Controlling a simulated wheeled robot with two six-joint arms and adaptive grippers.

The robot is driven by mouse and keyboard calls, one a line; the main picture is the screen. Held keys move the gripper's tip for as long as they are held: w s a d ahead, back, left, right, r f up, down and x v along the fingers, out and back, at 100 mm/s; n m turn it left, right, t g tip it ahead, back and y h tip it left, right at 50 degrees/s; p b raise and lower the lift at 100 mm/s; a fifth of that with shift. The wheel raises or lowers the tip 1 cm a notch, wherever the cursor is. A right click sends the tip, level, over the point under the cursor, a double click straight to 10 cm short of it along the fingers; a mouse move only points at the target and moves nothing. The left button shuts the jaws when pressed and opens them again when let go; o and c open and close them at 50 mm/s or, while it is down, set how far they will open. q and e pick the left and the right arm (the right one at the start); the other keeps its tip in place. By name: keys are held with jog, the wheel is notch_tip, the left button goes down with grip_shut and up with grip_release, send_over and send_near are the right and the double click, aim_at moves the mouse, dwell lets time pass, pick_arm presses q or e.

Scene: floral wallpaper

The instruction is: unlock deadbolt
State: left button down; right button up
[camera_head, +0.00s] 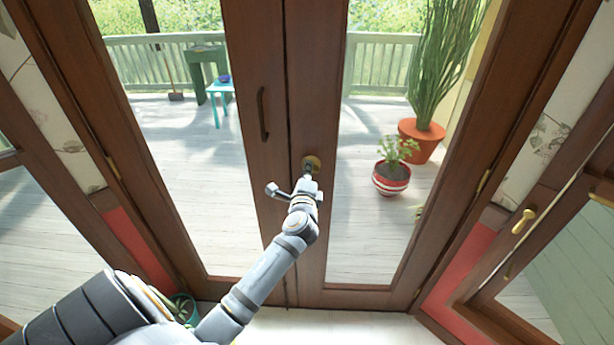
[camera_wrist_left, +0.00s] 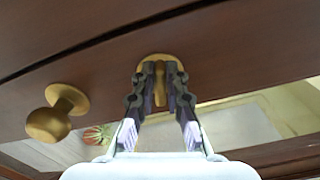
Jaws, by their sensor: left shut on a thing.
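The brass deadbolt (camera_head: 313,161) is on the right-hand leaf of the brown double door, near the meeting edge. In the left wrist view its round plate (camera_wrist_left: 157,58) and upright thumb-turn (camera_wrist_left: 160,92) show between the dark fingers. My left gripper (camera_head: 308,178) is at the deadbolt, and in the left wrist view (camera_wrist_left: 160,75) its fingers are closed on the thumb-turn from both sides. The fingers partly cover the plate. My right gripper is out of view.
A brass knob (camera_wrist_left: 50,122) sticks out beside the deadbolt. A dark pull handle (camera_head: 262,114) is on the left leaf. Glass panes show a deck with a striped pot (camera_head: 391,186), an orange pot (camera_head: 424,142) and a small teal table (camera_head: 221,88).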

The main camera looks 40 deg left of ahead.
pick_arm(q)
jog(key=shift+f+n+b, duration=0.2)
jog(key=shift+n+b, duration=0.45)
jog(key=shift+n, duration=0.3)
jog(key=shift+f+n+b, duration=0.15)
jog(key=shift+n+b, duration=0.5)
jog(key=shift+n, duration=0.3)
jog(key=c, duration=1.4)
grip_release()
jog(key=shift+a, duration=0.1)
jog(key=v, duration=1.2)
